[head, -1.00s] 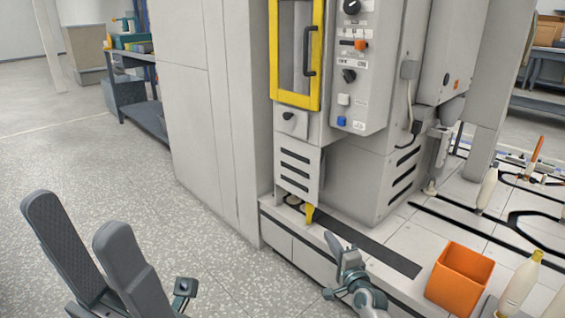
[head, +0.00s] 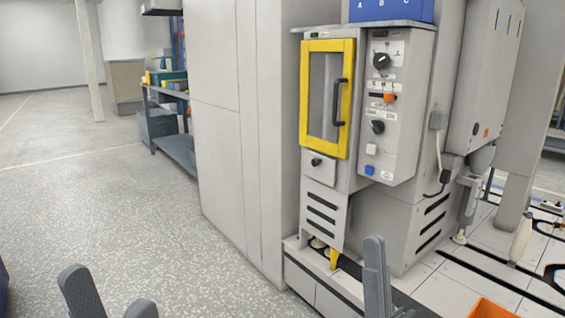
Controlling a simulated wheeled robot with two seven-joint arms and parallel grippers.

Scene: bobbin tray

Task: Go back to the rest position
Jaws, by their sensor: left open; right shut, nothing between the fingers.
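My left gripper (head: 107,288) shows at the bottom left edge, over the speckled floor. Its two dark grey fingers stand apart with nothing between them, and the rest of it is cut off by the frame. My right gripper (head: 375,246) stands upright at the bottom, in front of the machine's base. Its grey fingers are together and empty. Its arm is mostly out of the frame.
A grey machine with a yellow-framed door (head: 347,60) and a control panel (head: 386,100) stands behind my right gripper. An orange bin (head: 490,309) is cut off at bottom right, near a pale bobbin (head: 521,238). Open floor (head: 90,200) lies at left.

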